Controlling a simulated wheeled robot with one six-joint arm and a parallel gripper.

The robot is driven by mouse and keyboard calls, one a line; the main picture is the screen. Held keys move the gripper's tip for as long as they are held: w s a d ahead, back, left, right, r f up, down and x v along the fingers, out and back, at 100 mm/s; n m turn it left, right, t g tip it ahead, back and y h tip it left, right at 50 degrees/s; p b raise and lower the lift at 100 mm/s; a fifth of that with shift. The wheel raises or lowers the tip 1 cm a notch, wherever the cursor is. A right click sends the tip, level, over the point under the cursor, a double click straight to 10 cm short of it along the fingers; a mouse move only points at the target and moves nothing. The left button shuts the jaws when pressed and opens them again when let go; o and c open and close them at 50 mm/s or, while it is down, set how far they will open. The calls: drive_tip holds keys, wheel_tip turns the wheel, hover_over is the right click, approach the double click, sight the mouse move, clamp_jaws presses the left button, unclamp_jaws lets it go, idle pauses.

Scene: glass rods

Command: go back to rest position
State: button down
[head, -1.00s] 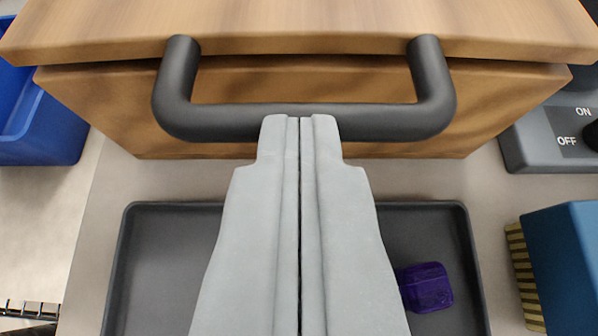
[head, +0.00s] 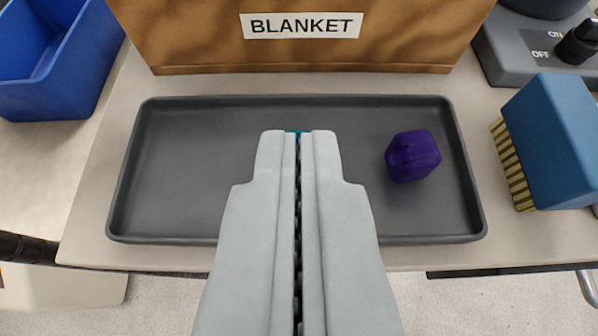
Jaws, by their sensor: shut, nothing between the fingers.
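My gripper (head: 298,136) points forward over the dark grey tray (head: 200,165), with its two pale fingers close together and nothing held between them. Its fingers hide the middle of the tray's front part. Behind the tray stands a wooden box (head: 200,45) with a white label (head: 301,25) reading BLANKET. The gripper is apart from the box. A purple block (head: 413,156) lies in the right part of the tray.
A blue bin (head: 60,85) stands at the left. A grey switch box (head: 530,45) marked OFF, with a black knob, stands at the back right. A blue brush with tan bristles (head: 553,145) stands right of the tray. The table's front edge runs just below the tray.

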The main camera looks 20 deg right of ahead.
drive_tip(key=s+d+r+n+t+y, duration=0.1)
drive_tip(key=s+r+t+y, duration=0.1)
drive_tip(key=s+r, duration=0.5)
drive_tip(key=s+d+r+n+t+y, duration=0.1)
drive_tip(key=s+r+n+t, duration=0.1)
drive_tip(key=s+r, duration=0.4)
wheel_tip(320, 180, up, 2)
drive_tip(key=shift+s+d+n+t+y, duration=0.3)
drive_tip(key=shift+s+t+y, duration=0.1)
drive_tip(key=shift+t, duration=0.4)
